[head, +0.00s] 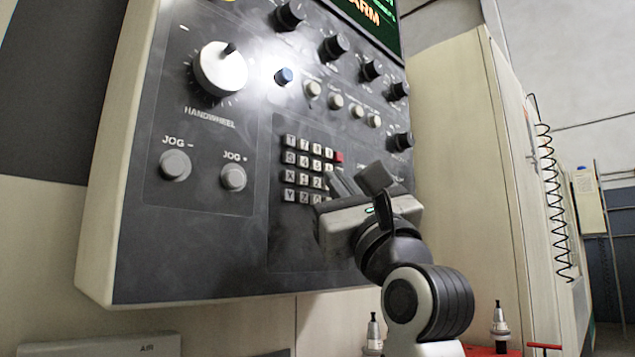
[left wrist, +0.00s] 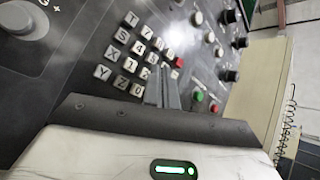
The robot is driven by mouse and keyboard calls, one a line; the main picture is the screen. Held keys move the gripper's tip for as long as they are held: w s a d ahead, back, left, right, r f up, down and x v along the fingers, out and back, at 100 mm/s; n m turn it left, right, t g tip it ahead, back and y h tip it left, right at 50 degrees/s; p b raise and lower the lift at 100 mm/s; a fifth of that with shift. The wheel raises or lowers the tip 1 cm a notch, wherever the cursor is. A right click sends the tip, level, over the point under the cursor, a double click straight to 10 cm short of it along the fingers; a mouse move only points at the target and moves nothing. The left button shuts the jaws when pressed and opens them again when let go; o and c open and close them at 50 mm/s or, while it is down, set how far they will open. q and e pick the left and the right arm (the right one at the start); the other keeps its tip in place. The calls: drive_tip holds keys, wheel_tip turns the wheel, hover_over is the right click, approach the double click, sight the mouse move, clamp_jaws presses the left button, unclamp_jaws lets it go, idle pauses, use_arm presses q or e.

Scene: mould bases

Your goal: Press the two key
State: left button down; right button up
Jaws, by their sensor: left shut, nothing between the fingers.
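The two key (head: 316,182) is a small light key in the third row of the keypad on the dark control panel. In the left wrist view the two key (left wrist: 145,72) is partly hidden beside my fingers. My left gripper (head: 341,183) is shut and empty. Its fingertips are close to the right side of the keypad, just right of the two key, and hide keys there. In the left wrist view the left gripper's fingers (left wrist: 165,82) point at the keypad. I cannot tell whether they touch a key. My right gripper is in neither view.
A red key (head: 339,157) sits at the keypad's top right. Left are the JOG buttons (head: 175,165) and the handwheel (head: 221,70). Several black knobs (head: 334,47) line the upper right. Green (left wrist: 198,96) and red buttons lie right of my fingers in the wrist view.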

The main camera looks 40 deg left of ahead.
use_arm(q)
drive_tip(key=shift+a, duration=0.1)
drive_tip(key=shift+a, duration=0.35)
drive_tip(key=shift+w+a+p, duration=0.1)
drive_tip(key=shift+a+p, duration=0.3)
idle(0.6)
drive_tip(key=shift+d, duration=0.85)
drive_tip(key=shift+s+d, duration=0.15)
drive_tip(key=shift+d, duration=1.1)
drive_tip(key=shift+s+d, duration=0.1)
drive_tip(key=shift+d, duration=1.15)
idle(0.4)
